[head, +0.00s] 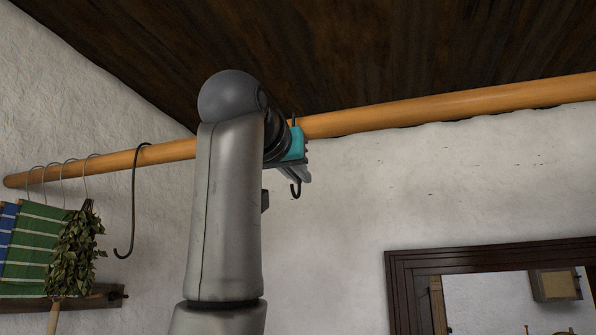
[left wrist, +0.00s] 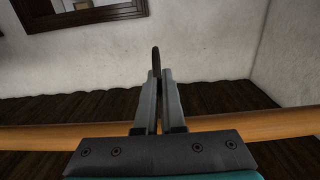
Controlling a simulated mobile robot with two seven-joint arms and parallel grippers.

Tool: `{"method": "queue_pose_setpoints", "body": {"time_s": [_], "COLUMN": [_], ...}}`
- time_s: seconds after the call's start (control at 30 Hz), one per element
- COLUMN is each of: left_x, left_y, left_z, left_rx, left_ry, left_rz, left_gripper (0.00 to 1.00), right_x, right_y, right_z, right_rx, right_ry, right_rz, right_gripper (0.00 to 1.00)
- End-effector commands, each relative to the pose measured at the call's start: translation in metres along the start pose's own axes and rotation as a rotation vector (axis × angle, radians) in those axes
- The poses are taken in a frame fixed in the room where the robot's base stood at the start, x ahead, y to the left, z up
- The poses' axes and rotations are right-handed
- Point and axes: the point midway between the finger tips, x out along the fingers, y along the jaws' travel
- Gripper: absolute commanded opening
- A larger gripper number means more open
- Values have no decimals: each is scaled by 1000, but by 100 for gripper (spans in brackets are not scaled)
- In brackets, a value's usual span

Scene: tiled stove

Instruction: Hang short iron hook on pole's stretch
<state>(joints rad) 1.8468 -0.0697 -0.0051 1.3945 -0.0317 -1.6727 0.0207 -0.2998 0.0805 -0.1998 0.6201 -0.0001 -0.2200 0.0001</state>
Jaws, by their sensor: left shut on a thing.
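My left gripper (head: 303,174) is up at the wooden pole (head: 450,105) and is shut on the short iron hook (head: 296,191). The hook is dark; its lower curl shows below the fingers and a thin dark tip shows above the gripper, in front of the pole. Whether the hook's top touches the pole is hidden. In the left wrist view the hook (left wrist: 155,58) stands out between the two closed fingers (left wrist: 157,88), and the pole (left wrist: 60,136) runs across behind the gripper. My right gripper is in neither view.
A longer dark hook (head: 133,200) hangs on the pole to the left. Farther left hang green and blue cloths (head: 35,245) and a leafy bundle (head: 76,240). A dark ceiling (head: 330,50) is close above the pole. A dark-framed mirror (head: 420,262) is at lower right.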

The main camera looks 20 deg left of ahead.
Motion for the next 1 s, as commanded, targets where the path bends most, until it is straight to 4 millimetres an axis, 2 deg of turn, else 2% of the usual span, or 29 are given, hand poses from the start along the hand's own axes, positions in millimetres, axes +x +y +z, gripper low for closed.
{"method": "queue_pose_setpoints", "body": {"time_s": [0.47, 0.5, 0.8, 1.0], "left_x": [0, 0, 0, 0], "left_y": [0, 0, 0, 0], "left_z": [5, 5, 5, 6], "left_rx": [0, 0, 0, 0], "left_ry": [1, 1, 1, 0], "left_rz": [0, 0, 0, 0], "left_gripper": [0, 8, 41, 41], "right_x": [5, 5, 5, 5], "right_y": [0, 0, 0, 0], "right_z": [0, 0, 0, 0], "right_rx": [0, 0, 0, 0], "right_ry": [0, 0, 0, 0], "right_rz": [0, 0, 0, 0], "right_gripper": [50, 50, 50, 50]}}
